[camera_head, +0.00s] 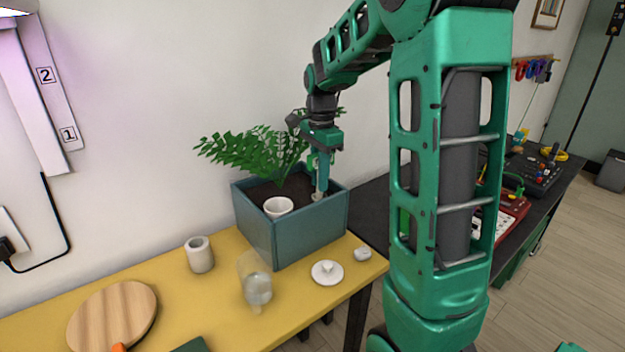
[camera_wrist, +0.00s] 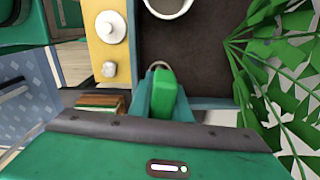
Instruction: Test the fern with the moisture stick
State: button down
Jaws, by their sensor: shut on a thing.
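The fern (camera_head: 250,150) grows in a blue-grey rectangular planter (camera_head: 300,235) with dark soil, on the yellow table. Its leaves (camera_wrist: 275,75) fill the right of the wrist view. My gripper (camera_head: 319,188) points down over the planter's right part, beside the fern. In the wrist view my gripper (camera_wrist: 158,98) is shut on a green block-shaped piece (camera_wrist: 165,92), which looks like the moisture stick's head. The stick's lower part is hidden, so I cannot tell whether it is in the soil. A small pale ring (camera_wrist: 158,65) shows just beyond the fingers.
A white cup (camera_head: 278,206) sits in the planter. On the yellow table (camera_head: 225,315) are a clear glass (camera_head: 257,287), a white lid (camera_head: 327,272), a small white piece (camera_head: 363,254), a pale cylinder (camera_head: 199,255) and a round wooden board (camera_head: 112,315). A dark bench stands right.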

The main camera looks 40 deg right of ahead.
jog(key=c, duration=1.6)
grip_release()
jog(key=shift+o, duration=0.2)
jog(key=o, duration=0.6)
jog(key=shift+r, duration=0.15)
jog(key=shift+r, duration=4.4)
